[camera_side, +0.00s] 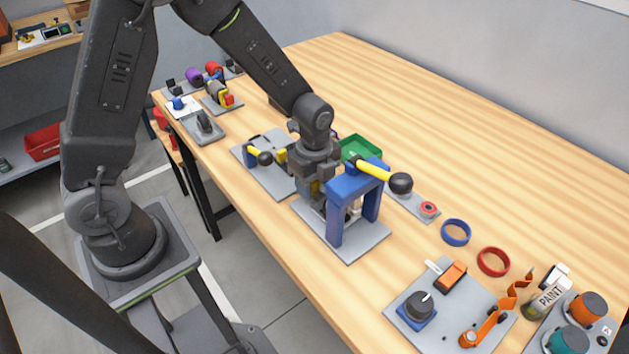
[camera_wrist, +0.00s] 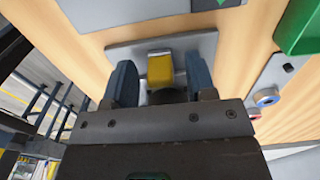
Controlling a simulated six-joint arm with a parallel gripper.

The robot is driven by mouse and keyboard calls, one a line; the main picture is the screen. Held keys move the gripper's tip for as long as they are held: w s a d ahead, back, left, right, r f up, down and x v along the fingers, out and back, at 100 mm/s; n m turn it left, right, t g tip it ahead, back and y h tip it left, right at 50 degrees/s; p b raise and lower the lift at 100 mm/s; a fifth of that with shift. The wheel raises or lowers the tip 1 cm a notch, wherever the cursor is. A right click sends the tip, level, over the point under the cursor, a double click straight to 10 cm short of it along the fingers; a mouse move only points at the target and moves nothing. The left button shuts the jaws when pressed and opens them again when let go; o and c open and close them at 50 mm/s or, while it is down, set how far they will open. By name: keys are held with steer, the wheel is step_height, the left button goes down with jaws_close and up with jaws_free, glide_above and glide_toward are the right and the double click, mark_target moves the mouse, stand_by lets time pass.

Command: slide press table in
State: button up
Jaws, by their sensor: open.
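The press has a blue frame (camera_side: 335,215) with a yellow lever and black knob on top, and it stands on a grey base plate (camera_side: 350,248). My gripper (camera_side: 312,200) is pointed down close behind the blue frame, and hides most of the press table in the side view. In the wrist view, a yellow block (camera_wrist: 160,70) sits between the two open fingers of my gripper (camera_wrist: 159,82), above a grey plate (camera_wrist: 203,45). A gap shows on both sides of the block. I cannot tell how far in the table is.
A grey fixture plate (camera_side: 272,178) with a yellow handle lies left of the press. A green tray (camera_side: 362,150) is behind it. A plate with a red ring (camera_side: 428,209), a blue ring (camera_side: 456,232) and a red ring (camera_side: 493,262) lie to the right.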

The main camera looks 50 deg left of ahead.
steer(key=shift+c, duration=0.5)
jaws_close()
steer(key=shift+d, duration=0.15)
steer(key=shift+d+r, duration=0.1)
steer(key=shift+d, duration=2.15)
steer(key=shift+o, duration=0.5)
jaws_free()
step_height(320, 180, up, 14)
